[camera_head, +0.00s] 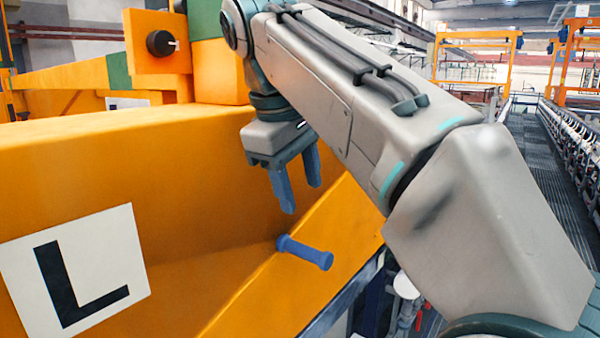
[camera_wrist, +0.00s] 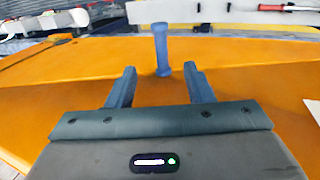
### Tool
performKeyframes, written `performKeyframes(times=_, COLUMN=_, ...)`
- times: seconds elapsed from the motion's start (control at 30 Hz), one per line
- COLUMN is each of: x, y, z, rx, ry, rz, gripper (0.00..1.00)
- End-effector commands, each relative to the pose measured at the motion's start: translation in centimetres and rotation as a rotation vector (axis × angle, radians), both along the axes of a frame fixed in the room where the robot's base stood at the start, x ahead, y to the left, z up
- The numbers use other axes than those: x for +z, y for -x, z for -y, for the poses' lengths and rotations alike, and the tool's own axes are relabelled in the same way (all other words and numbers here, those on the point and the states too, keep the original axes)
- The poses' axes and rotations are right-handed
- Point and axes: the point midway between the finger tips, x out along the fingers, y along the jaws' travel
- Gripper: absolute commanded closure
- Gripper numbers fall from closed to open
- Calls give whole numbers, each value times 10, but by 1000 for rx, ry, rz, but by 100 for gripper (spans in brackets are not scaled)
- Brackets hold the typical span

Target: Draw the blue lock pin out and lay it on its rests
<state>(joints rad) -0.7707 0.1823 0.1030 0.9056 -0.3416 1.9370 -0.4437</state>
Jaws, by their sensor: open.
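The blue lock pin (camera_head: 305,252) sticks out of the orange beam (camera_head: 220,285) in the head view, with its headed end toward the lower right and its other end at the orange face. In the wrist view the pin (camera_wrist: 161,50) stands out beyond the fingertips, roughly between them. My gripper (camera_head: 302,200) is open and empty, above the pin and apart from it in the head view. Its two blue fingers also show in the wrist view (camera_wrist: 160,75). I cannot make out the pin's rests for certain in either view.
A white plate with a black L (camera_head: 76,268) is on the orange beam at left. An orange block with a black round knob (camera_head: 160,43) stands at upper left. A walkway (camera_head: 560,150) with railings runs off at right. Open air surrounds the pin's outer end.

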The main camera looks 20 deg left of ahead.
Motion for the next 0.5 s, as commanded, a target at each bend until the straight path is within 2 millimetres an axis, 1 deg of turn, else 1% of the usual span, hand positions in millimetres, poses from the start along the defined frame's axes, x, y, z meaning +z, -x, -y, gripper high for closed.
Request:
performKeyframes(times=0.07, x=-1, y=0, z=-2, rx=6, ry=3, rz=-1, gripper=53)
performKeyframes(times=0.17, x=-9, y=-1, z=-1, rx=7, ry=4, rz=-2, gripper=53)
performKeyframes(times=0.5, x=-62, y=-17, z=7, rx=5, ry=3, rz=-2, gripper=53)
